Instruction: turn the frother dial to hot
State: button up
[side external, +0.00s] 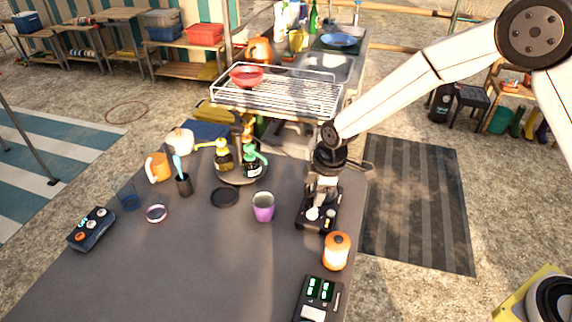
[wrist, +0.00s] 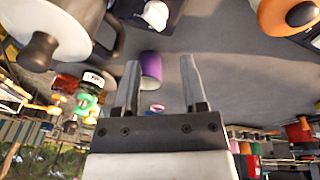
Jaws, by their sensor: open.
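The likely frother is a black base (side external: 302,222) at the table's right edge, with a white dial (side external: 313,213) on its front part. My gripper (side external: 325,182) is above and behind the dial, and the arm hides part of the unit. In the wrist view my gripper (wrist: 160,65) is open with nothing between its fingers. The white dial (wrist: 155,14) shows at the top edge, beyond the fingers and apart from them. A pale jug (wrist: 55,30) with a black handle and knob is at upper left. The dial's marks are too small to read.
A black box with green displays (side external: 318,292) is nearer the front. Pump bottles (side external: 252,162) are behind left. The table's front middle is clear.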

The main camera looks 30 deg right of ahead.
aim_at(312, 209)
jog(key=n, duration=0.3)
jog(key=shift+w+g+h, duration=0.3)
jog(key=shift+w+g, duration=0.05)
jog(key=shift+g, duration=0.05)
jog(key=n, duration=0.3)
jog(key=n+g, duration=0.1)
jog(key=shift+w+d+r+h, duration=0.1)
jog(key=shift+w+r+h, duration=0.2)
jog(key=shift+w+h, duration=0.1)
jog(key=shift+f, duration=0.15)
jog(key=shift+f, duration=3.75)
jog(key=shift+c, duration=0.2)
grip_shut()
